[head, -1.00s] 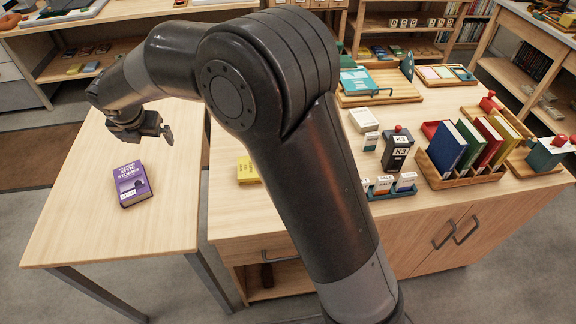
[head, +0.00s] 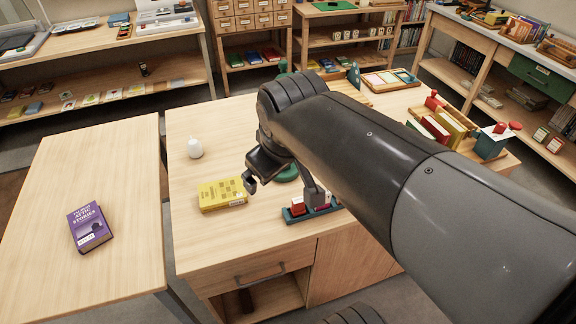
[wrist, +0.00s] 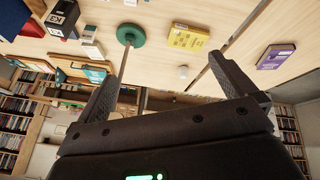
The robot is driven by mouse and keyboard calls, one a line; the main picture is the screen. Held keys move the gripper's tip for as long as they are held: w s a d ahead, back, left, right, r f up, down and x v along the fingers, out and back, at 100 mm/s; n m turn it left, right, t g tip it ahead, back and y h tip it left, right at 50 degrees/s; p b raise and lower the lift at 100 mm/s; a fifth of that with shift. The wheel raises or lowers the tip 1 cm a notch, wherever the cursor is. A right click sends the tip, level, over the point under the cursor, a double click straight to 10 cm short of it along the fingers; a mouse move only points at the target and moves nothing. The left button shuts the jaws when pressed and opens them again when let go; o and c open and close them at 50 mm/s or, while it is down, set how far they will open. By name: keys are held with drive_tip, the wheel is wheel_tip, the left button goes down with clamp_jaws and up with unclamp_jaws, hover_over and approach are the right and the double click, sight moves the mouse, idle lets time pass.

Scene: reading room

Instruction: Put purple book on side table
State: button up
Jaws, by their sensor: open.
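The purple book (head: 90,228) lies flat on the bare side table (head: 92,165) at the left in the head view, with nothing touching it. It also shows at the upper right in the wrist view (wrist: 275,56). My gripper (head: 284,186) is over the larger desk (head: 205,243), to the right of the purple book and well apart from it. In the wrist view the two fingers (wrist: 170,88) stand wide apart with nothing held between them.
On the desk are a yellow book (head: 221,194), a small white object (head: 195,148), a green round base (wrist: 130,35) and a tray of small boxes (head: 311,212). A narrow gap separates desk and side table. The side table is clear around the book.

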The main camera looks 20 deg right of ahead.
drive_tip(key=s+d+f+m, duration=0.1)
drive_tip(key=s+d+m, duration=0.1)
drive_tip(key=s+m, duration=0.3)
drive_tip(key=shift+s+d+f, duration=0.15)
drive_tip(key=shift+d+f, duration=0.1)
drive_tip(key=shift+f, duration=0.15)
